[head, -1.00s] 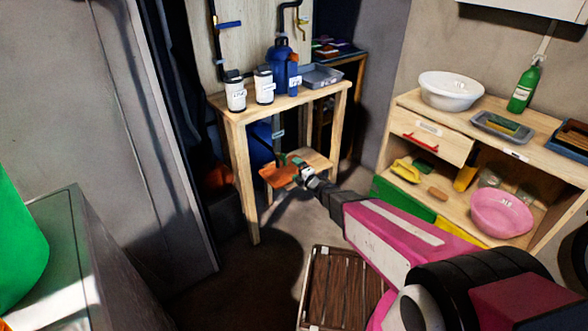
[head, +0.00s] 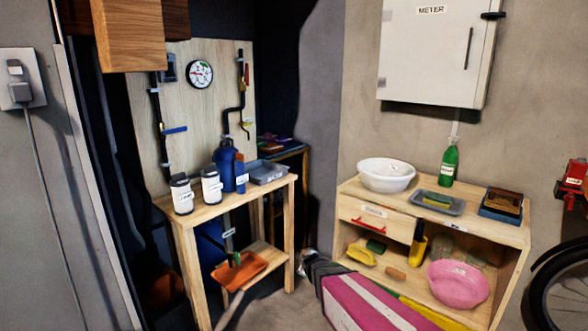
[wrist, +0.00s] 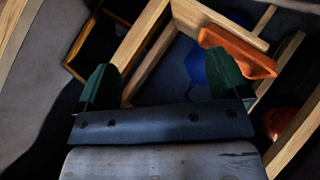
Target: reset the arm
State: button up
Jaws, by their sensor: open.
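My gripper (wrist: 163,88) shows in the wrist view with its two dark green fingers spread apart and nothing between them. In the head view my pink arm reaches in from the bottom, and its dark end is near the right front leg of the wooden table; the fingers cannot be made out there. An orange tray (head: 238,271) lies on the table's lower shelf. The tray also shows in the wrist view (wrist: 238,52), beyond the right finger.
The wooden table (head: 245,195) holds two white-labelled jars, a blue jug (head: 225,166) and a grey tray (head: 268,172). A wooden cabinet (head: 503,229) at right holds a white basin (head: 386,174), a green bottle (head: 449,163) and a pink basin (head: 458,284). A meter box (head: 437,52) hangs above.

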jog(key=s+d+r+m+g, duration=0.2)
jog(key=s+d+m+g, duration=0.3)
jog(key=s, duration=0.5)
jog(key=s+d+r+m+g+h, duration=0.1)
jog(key=s+d+r+m+g, duration=0.2)
jog(key=s, duration=0.7)
jog(key=d+m+g, duration=0.2)
jog(key=d+m, duration=0.2)
jog(key=d, duration=0.1)
jog(key=shift+d+g, duration=0.25)
jog(key=shift+g, duration=0.15)
